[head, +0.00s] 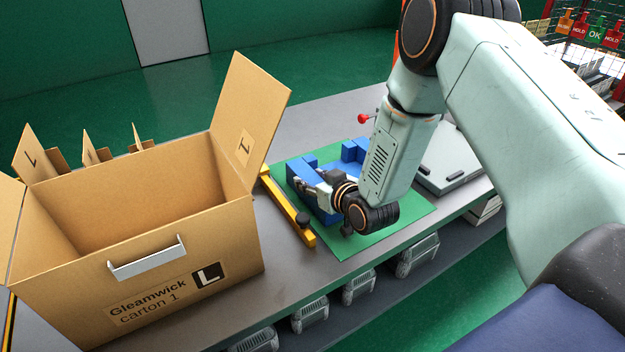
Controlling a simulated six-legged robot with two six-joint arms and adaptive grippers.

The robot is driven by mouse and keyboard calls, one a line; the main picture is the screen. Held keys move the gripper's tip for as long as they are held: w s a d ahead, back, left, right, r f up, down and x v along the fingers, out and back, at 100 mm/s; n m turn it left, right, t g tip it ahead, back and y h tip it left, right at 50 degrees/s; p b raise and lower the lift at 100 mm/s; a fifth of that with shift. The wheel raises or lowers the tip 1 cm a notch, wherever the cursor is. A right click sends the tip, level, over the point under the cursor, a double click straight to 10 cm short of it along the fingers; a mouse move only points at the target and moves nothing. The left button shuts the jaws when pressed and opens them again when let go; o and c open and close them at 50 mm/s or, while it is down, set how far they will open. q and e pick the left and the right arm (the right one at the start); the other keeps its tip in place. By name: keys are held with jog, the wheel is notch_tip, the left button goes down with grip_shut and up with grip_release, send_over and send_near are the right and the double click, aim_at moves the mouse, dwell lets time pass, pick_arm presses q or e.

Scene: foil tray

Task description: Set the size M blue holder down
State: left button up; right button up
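The blue holder (325,214) shows over the green mat (402,215), with raised blue blocks at its left side and its back (351,152). My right arm covers its right and front parts. My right gripper (303,186) is at the holder's left part, with its fingers pointing left against or just above the blue. The fingers are small and partly hidden, so I cannot tell whether they are closed on it. I cannot tell whether the holder rests fully on the mat. No size mark is readable on it. My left gripper is out of view.
A large open carton (190,235) marked L stands on the grey table (285,258) at left. A yellow bar (287,207) with a black knob lies along the mat's left edge. A grey flat case (452,172) is behind my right arm. Grey bins sit under the table.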

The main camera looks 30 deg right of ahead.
jog(key=shift+o, duration=0.7)
jog(key=shift+d, duration=0.15)
jog(key=shift+o, duration=1.5)
jog(key=shift+a+r, duration=0.1)
jog(key=shift+a, duration=0.35)
jog(key=shift+s+d, duration=0.1)
jog(key=shift+d, duration=0.15)
jog(key=shift+s+d, duration=0.15)
jog(key=shift+s, duration=0.1)
jog(key=a+p+v, duration=0.1)
jog(key=p+v, duration=0.1)
jog(key=v, duration=0.9)
jog(key=shift+d+r, duration=0.2)
jog(key=shift+s+d, duration=0.1)
jog(key=shift+d, duration=0.05)
